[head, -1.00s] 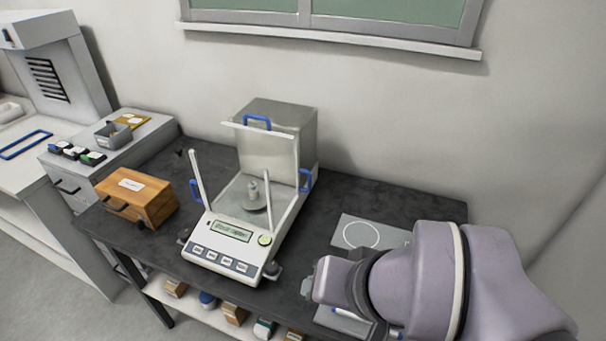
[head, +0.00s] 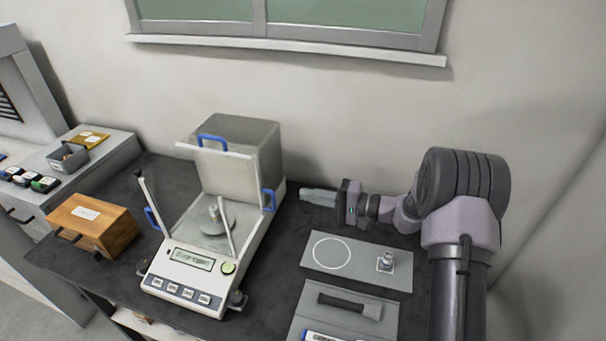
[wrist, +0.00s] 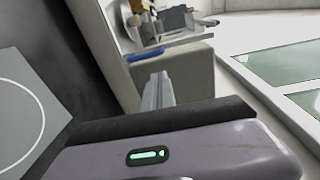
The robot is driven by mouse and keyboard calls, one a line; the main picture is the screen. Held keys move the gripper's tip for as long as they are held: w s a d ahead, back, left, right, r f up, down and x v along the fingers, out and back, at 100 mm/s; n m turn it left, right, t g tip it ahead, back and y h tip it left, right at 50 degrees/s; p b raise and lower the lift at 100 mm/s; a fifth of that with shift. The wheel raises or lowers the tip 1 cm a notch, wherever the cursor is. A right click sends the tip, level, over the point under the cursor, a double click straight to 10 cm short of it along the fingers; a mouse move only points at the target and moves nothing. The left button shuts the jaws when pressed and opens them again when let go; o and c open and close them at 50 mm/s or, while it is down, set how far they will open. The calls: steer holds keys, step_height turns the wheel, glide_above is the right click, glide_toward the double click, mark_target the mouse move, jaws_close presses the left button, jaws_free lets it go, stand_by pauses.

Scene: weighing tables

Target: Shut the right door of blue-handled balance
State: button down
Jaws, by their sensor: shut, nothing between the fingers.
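The blue-handled balance (head: 186,270) stands on the dark table. Its right door's blue handle (head: 268,201) is toward the back of the right side, and the front part of that side looks open. A weight (head: 214,212) stands on the pan inside. My gripper (head: 303,195) is shut and empty, pointing left, just right of the right handle with a small gap. In the wrist view the shut fingers (wrist: 158,92) point toward the blue handle (wrist: 146,54), apart from it.
A grey mat (head: 325,270) with a white circle and a small weight (head: 386,262) lies in front of my arm. A wooden box (head: 95,225) stands left of the balance. The wall is close behind.

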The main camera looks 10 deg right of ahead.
step_height(320, 180, down, 2)
steer(key=w+d+t, duration=0.2)
steer(key=d, duration=0.1)
steer(key=b, duration=0.2)
glide_toward(270, 183)
steer(key=shift+m, duration=0.3)
steer(key=x, duration=0.5)
steer(key=shift+w, duration=0.15)
steer(key=s, duration=0.3)
steer(key=shift+s+a, duration=0.35)
steer(key=shift+a, duration=0.05)
steer(key=shift+b, duration=0.3)
